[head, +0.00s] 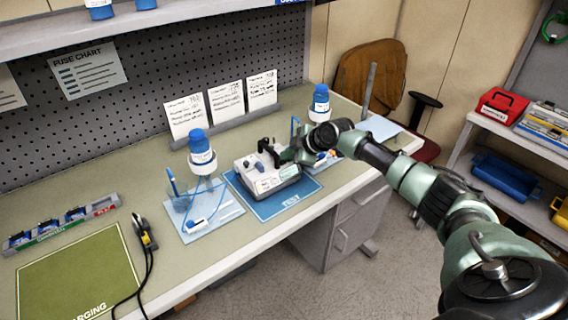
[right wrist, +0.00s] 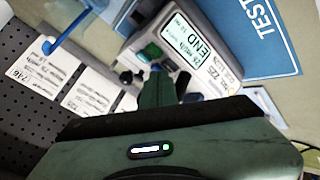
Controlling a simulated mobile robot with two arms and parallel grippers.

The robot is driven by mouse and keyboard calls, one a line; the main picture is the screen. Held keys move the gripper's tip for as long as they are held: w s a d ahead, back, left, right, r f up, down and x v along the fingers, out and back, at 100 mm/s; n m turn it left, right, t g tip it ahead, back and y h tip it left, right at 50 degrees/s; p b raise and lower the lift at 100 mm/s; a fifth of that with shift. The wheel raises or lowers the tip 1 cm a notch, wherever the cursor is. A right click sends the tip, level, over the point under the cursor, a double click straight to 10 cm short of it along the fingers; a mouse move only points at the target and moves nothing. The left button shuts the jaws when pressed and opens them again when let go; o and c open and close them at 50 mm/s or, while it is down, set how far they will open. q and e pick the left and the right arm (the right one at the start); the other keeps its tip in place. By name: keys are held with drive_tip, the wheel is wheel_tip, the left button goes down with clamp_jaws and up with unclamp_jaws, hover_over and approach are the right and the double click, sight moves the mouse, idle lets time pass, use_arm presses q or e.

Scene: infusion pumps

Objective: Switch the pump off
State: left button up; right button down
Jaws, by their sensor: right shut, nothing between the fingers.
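The pump (head: 250,180) is a pale grey box on the blue TEST mat (head: 279,209). In the right wrist view its display (right wrist: 187,49) is lit and reads END with a rate line in ml/h. A green button (right wrist: 153,50) sits beside the display, with dark and blue parts near it. My right gripper (head: 268,151) is shut and empty, right at the pump's far, upper side. In the right wrist view the gripper's fingers (right wrist: 157,80) reach close to the pump's button end. I cannot tell whether they touch. My left gripper is not in view.
Note cards (head: 225,105) line the back. A green CHARGING mat (head: 80,275) and a yellow-black device (head: 144,235) are at left.

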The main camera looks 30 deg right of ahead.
sight(287, 165)
drive_tip(key=shift+f+b, duration=0.5)
idle(0.7)
drive_tip(key=shift+r, duration=0.1)
drive_tip(key=shift+r+p, duration=0.6)
drive_tip(key=shift+r, duration=0.25)
wheel_tip(287, 165, up, 5)
drive_tip(key=p, duration=0.3)
idle(0.9)
